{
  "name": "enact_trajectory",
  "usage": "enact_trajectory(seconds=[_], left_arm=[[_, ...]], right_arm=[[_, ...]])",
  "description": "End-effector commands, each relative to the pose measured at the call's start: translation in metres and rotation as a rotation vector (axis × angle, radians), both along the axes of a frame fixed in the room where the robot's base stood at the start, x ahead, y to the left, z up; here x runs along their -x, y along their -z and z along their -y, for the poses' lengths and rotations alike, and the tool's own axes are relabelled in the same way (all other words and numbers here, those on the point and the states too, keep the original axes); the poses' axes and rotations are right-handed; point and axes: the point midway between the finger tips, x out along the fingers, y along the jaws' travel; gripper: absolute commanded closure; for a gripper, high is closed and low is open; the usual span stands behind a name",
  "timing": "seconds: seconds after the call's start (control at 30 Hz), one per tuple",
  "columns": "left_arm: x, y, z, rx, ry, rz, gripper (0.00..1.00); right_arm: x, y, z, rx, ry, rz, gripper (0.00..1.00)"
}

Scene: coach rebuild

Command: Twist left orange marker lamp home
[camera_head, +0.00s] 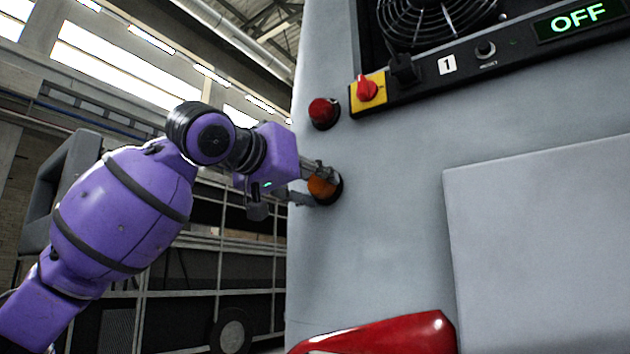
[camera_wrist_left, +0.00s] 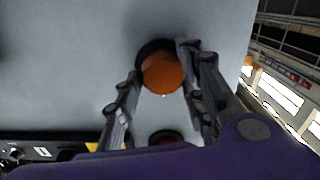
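The left orange marker lamp (camera_head: 322,187) sits in a dark round base on the grey coach panel, below a red lamp. In the left wrist view the orange lamp (camera_wrist_left: 162,74) lies between the fingertips of my left gripper (camera_wrist_left: 160,66). One finger is close beside the lamp on the right, and a small gap seems to show on the left. Contact is not clear. In the head view my left gripper (camera_head: 314,184) reaches in from the left, its fingers partly covering the lamp. My right gripper is not in view.
The red lamp (camera_head: 323,112) is just above the gripper. A yellow plate with a red rotary switch (camera_head: 367,90) and a black control strip with a lit OFF display (camera_head: 578,19) lie up right. A red light cover (camera_head: 390,336) is below. The hall is open at left.

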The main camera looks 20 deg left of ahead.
Motion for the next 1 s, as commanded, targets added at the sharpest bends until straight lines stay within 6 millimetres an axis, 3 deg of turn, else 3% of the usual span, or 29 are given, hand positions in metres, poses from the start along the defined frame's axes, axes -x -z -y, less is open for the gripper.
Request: enact_trajectory(seconds=[0.17,0.57,1.0], left_arm=[[0.0008,0.0001,0.0017,0.000,0.004,0.000,0.89],[0.0011,0.0008,0.0024,-0.084,0.006,0.029,0.89],[0.0007,0.0032,0.0030,-0.435,0.007,0.156,0.89]], right_arm=[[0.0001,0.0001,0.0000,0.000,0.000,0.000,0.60],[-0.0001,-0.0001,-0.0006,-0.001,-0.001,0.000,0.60],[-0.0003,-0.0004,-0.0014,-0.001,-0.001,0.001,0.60]])
